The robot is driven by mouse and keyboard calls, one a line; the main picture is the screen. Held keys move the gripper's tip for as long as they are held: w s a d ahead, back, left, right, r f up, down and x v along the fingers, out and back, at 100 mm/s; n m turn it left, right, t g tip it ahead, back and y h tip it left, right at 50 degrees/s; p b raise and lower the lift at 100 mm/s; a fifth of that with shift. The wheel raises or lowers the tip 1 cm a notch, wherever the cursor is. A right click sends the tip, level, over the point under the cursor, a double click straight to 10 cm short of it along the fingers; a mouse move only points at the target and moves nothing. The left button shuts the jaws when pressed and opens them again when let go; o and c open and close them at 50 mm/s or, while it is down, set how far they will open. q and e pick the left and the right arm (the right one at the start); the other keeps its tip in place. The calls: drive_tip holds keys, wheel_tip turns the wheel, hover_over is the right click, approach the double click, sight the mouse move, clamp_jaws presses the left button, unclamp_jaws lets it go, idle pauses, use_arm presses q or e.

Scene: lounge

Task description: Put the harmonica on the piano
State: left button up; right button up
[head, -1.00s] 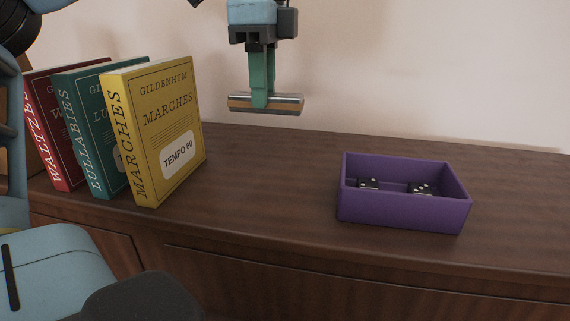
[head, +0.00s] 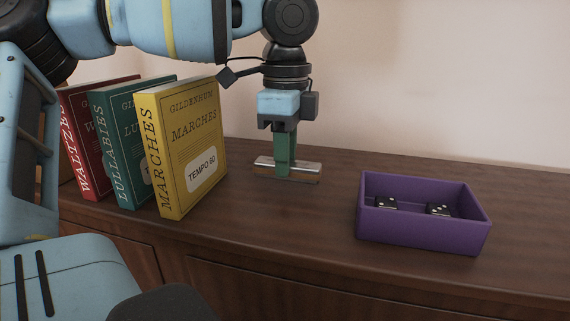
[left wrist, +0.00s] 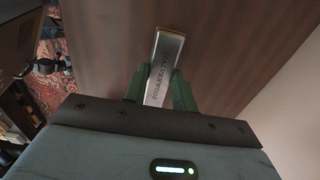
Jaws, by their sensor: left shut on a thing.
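The harmonica (head: 306,168), silver with a wood-coloured body, is in my left gripper (head: 285,163). Its green fingers are shut on the middle of it, and both ends stick out. In the head view it is level, at or just above the dark wooden top (head: 320,215), which looks like the piano's top. I cannot tell whether it touches. In the left wrist view the harmonica (left wrist: 167,52) lies between the two green fingers (left wrist: 159,88), with lettering on its metal cover. My right gripper is not in view.
A yellow book (head: 185,150), a teal book (head: 115,150) and a red book (head: 82,150) stand to the left of the harmonica. A purple open tray (head: 420,236) with black dice stands to the right. Bare wood lies between, with a pale wall (head: 450,80) behind.

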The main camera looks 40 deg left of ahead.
use_arm(q)
drive_tip(key=shift+f, duration=1.05)
drive_tip(key=shift+f, duration=0.15)
drive_tip(key=o, duration=1)
wheel_tip(320, 180, up, 12)
drive_tip(key=shift+r, duration=0.2)
